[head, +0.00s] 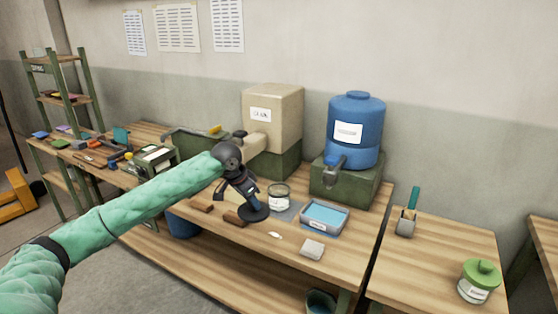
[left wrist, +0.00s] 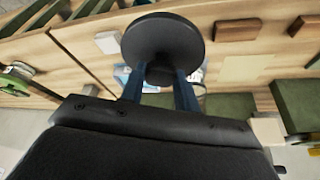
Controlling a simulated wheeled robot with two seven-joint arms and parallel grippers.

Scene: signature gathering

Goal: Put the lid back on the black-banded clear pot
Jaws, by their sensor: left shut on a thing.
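The clear pot (head: 279,198) stands open on the middle table, with a dark band near its top and a white label. My left gripper (head: 248,196) points down, shut on the knob of a round black lid (head: 254,212). The lid is just left of the pot and nearer to me in the head view, apart from its mouth. In the left wrist view the lid (left wrist: 162,35) hangs between the two blue fingers and hides most of what is behind it. My right gripper is not in view.
Right of the pot is a tray with a blue inside (head: 324,215). A blue barrel (head: 357,130) and a beige box (head: 272,115) stand behind. Brown blocks (head: 235,218) lie left of the lid. A green-lidded jar (head: 480,281) is on the right table.

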